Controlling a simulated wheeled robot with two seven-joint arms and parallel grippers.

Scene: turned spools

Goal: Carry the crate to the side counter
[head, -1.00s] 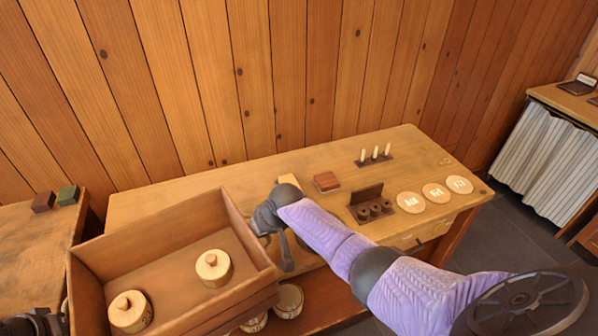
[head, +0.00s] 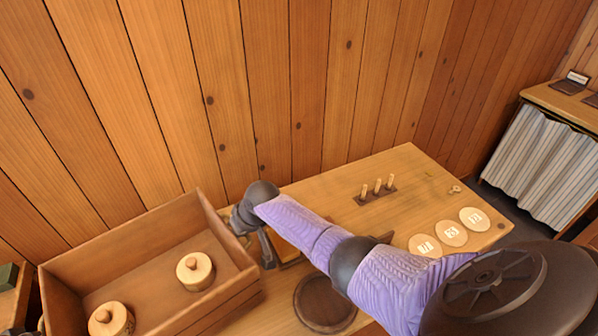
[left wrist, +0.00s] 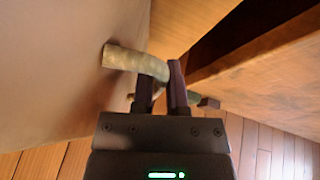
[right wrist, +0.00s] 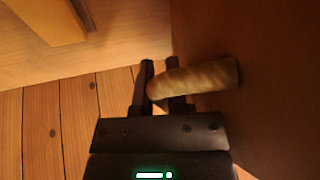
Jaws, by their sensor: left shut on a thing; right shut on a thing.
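The brown wooden crate (head: 112,247) is at the lower left of the head view, in front of the bench's left part. Two round, pale lidded wooden pieces, one nearer the right side (head: 195,270) and one at the front left (head: 110,319), stand upright in it. My right gripper (head: 267,248) is at the crate's right side; in the right wrist view it (right wrist: 160,75) is shut on a rope handle (right wrist: 205,80). My left gripper (left wrist: 160,80) is shut on the other rope handle (left wrist: 125,60) in the left wrist view. The crate looks about level.
The bench (head: 405,165) bears a peg stand (head: 375,192) and pale marked discs (head: 450,233). A counter (head: 10,300) with a green block (head: 8,276) is at the left edge. Another counter (head: 560,100) with a striped curtain stands far right. The plank wall is close behind.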

